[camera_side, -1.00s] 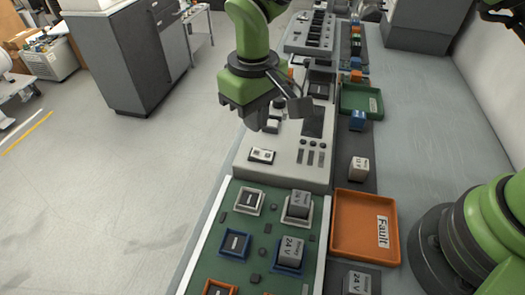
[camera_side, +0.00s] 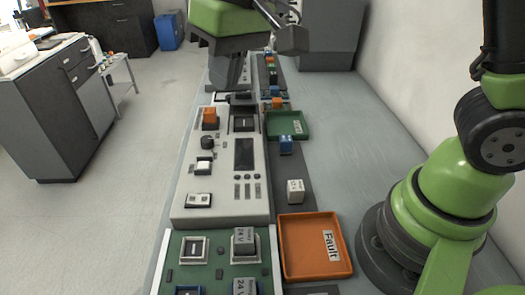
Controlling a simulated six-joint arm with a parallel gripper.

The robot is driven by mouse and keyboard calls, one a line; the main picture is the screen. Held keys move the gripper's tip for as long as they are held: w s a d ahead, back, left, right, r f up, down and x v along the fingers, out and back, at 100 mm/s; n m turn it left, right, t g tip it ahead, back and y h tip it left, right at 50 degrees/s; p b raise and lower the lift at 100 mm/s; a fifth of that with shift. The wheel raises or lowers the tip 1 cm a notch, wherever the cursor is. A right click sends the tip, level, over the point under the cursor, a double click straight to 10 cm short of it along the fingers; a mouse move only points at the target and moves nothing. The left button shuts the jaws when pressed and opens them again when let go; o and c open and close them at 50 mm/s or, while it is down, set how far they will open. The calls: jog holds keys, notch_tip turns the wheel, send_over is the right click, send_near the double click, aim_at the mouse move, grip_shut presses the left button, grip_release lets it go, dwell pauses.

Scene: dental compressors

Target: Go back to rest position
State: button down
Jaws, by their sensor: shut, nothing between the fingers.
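My gripper (camera_side: 232,72) hangs at the top of the view, above the far part of the bench, and its fingers are shut with nothing between them. It is apart from the grey control panel (camera_side: 183,213) below and nearer the camera. My green arm base stands at the right on the bench.
An orange tray labelled Fault (camera_side: 290,272) and a green tray (camera_side: 275,129) lie right of the panel. A white block (camera_side: 295,191) and a blue block (camera_side: 286,145) stand between them. A green board (camera_side: 212,261) holds grey 24 V blocks (camera_side: 244,241).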

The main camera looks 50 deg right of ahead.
jog(key=s+d+r+m+t, duration=0.2)
jog(key=s+d, duration=0.2)
jog(key=s, duration=0.4)
jog(key=s+d+r+m+t, duration=0.2)
jog(key=s+d+r, duration=0.1)
jog(key=s, duration=0.5)
jog(key=shift+s+d+r+t, duration=0.15)
jog(key=shift+d+r+t, duration=0.2)
jog(key=shift+d, duration=0.45)
jog(key=w+a+m+g, duration=0.3)
jog(key=w+a, duration=0.2)
jog(key=w, duration=0.6)
jog(key=w+a+f+m+g, duration=0.2)
jog(key=w+a+f+g, duration=0.1)
jog(key=w+a+f, duration=0.4)
jog(key=a+f, duration=0.3)
jog(key=f, duration=0.2)
jog(key=shift+w+h, duration=0.3)
jog(key=shift+w, duration=0.1)
